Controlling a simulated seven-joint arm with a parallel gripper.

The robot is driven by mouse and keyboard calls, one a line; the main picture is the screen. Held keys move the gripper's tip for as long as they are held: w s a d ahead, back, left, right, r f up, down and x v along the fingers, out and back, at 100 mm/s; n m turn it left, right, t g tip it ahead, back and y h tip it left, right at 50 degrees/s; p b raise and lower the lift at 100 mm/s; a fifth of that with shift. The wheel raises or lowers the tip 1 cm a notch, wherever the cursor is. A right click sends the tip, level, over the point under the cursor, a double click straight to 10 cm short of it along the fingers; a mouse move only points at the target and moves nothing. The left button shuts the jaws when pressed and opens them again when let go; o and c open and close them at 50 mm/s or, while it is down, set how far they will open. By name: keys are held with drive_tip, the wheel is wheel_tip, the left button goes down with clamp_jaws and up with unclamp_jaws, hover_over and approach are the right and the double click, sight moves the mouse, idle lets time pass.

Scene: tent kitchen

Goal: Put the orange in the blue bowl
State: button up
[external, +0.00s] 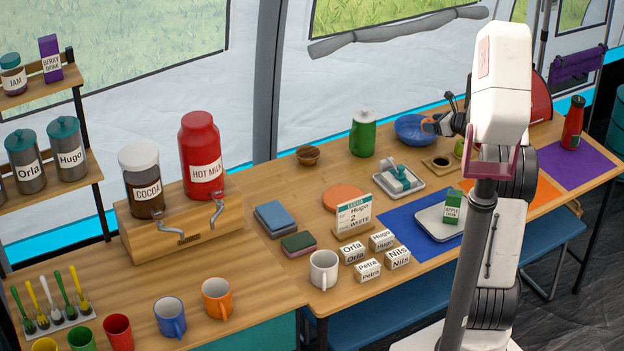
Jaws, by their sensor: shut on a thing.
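The blue bowl (408,133) stands at the back of the table, right of a green canister. My gripper (433,124) is at the bowl's right side, small and partly covered by my own arm. It is shut on the orange (427,125), of which only a small part shows. The orange is over the right part of the bowl in the picture. I cannot tell whether it is above the rim or touching the bowl.
The green canister (363,133) stands left of the bowl. A red bottle (573,122) stands at the right. My arm hides part of the table.

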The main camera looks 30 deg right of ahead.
drive_tip(key=shift+w+d+f, duration=0.1)
drive_tip(key=shift+w+d, duration=0.2)
drive_tip(key=shift+w, duration=0.2)
drive_tip(key=shift+w+d, duration=0.25)
drive_tip(key=shift+w, duration=0.25)
drive_tip(key=shift+w+d, duration=0.1)
drive_tip(key=shift+w, duration=0.1)
drive_tip(key=shift+w+d+f, duration=0.1)
drive_tip(key=shift+w+f, duration=0.1)
drive_tip(key=shift+f, duration=1.6)
drive_tip(key=shift+f, duration=0.1)
drive_tip(key=o, duration=0.9)
drive_tip(key=shift+o, duration=0.2)
